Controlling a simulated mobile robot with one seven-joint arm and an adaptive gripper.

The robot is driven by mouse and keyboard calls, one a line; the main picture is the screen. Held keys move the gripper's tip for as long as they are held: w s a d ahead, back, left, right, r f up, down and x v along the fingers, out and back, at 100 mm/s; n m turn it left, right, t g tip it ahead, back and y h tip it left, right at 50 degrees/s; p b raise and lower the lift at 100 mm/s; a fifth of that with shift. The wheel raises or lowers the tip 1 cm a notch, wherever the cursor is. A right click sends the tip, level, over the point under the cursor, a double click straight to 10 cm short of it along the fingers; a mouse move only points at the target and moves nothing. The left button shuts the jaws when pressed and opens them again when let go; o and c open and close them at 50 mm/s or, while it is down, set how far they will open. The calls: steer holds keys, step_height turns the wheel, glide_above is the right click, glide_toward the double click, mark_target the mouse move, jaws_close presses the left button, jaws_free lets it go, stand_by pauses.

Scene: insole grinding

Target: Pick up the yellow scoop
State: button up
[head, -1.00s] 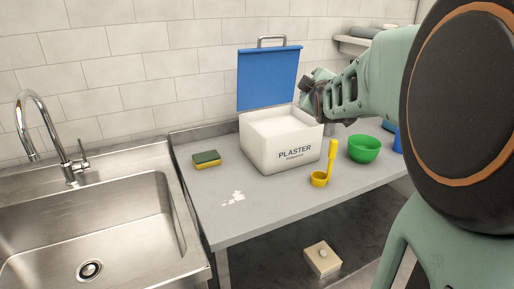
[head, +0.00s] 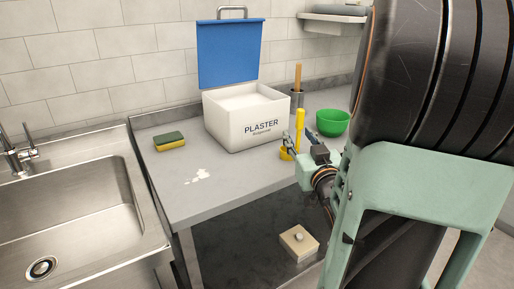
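The yellow scoop (head: 299,124) stands on the grey table just right of the plaster box, its handle pointing up. Its cup, low at the table top, is partly hidden by my gripper. My gripper (head: 292,147) is low, in front of and beside the scoop, pointing left toward it. Its fingers are small and overlap the scoop in the picture. I cannot tell whether they touch it or how far apart they are.
The open white plaster box (head: 247,127) with its raised blue lid (head: 229,53) is left of the scoop. A green bowl (head: 333,123) and a metal cup (head: 298,97) with a wooden stick are behind. A sponge (head: 169,142) and white spills (head: 199,177) lie left.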

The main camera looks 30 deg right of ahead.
mark_target(301, 123)
steer(key=s+d+p, duration=0.1)
steer(key=s+d, duration=0.1)
steer(key=d, duration=0.2)
steer(key=shift+y, duration=0.5)
steer(key=x, duration=0.3)
steer(key=b+x, duration=0.1)
steer(key=x, duration=0.6)
steer(key=shift+w+a+r, duration=0.1)
steer(key=shift+w+a, duration=0.1)
steer(key=shift+a, duration=0.1)
steer(key=shift+c, duration=0.4)
jaws_close()
